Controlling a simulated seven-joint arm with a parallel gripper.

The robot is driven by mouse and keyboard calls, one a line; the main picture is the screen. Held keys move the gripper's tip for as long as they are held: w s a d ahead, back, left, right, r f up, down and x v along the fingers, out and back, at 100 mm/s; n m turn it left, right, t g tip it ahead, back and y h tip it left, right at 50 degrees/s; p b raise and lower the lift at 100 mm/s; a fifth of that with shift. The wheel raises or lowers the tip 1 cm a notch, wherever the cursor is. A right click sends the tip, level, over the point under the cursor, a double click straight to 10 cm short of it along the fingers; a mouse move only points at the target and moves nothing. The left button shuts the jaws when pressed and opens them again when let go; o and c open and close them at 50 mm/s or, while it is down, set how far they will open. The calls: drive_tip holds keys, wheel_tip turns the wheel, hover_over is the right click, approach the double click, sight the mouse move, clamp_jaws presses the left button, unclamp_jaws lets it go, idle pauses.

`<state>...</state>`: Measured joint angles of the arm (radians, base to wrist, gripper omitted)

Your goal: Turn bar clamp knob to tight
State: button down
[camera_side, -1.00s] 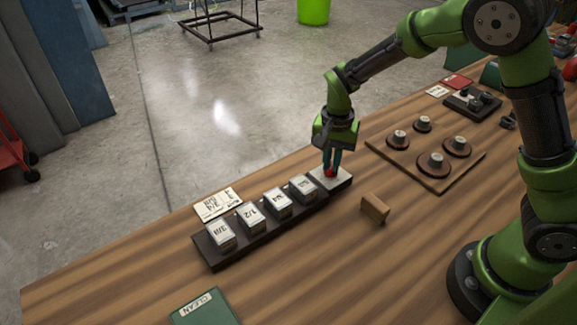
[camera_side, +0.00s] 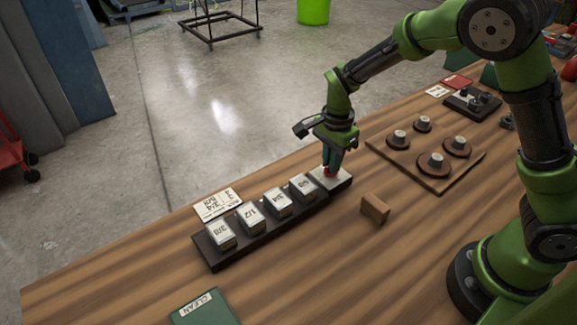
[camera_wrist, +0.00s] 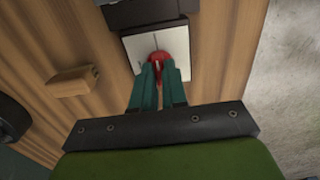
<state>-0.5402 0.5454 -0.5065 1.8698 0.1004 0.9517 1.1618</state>
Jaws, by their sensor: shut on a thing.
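The red knob (camera_side: 329,173) sits on a pale plate (camera_side: 343,182) at the far edge of the wooden table. My gripper (camera_side: 330,168) points down from above and is shut on the knob. In the wrist view the red knob (camera_wrist: 159,62) shows between the two green fingertips (camera_wrist: 158,72), with a small pale mark on its top. The plate (camera_wrist: 139,50) carries thin dark lines. The fingers hide part of the knob, and I cannot read a tight mark.
A dark rack (camera_side: 222,258) of several labelled blocks stands left of the plate, with a paper card (camera_side: 217,204) behind it. A small wooden block (camera_side: 375,208) lies in front. A board (camera_side: 437,181) with several round knobs is at right. The front table is mostly clear.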

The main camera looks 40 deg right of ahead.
idle(0.4)
drive_tip(key=c, duration=1.2)
unclamp_jaws()
drive_tip(key=shift+o, duration=0.2)
drive_tip(key=shift+r, duration=0.1)
wheel_tip(320, 180, up, 17)
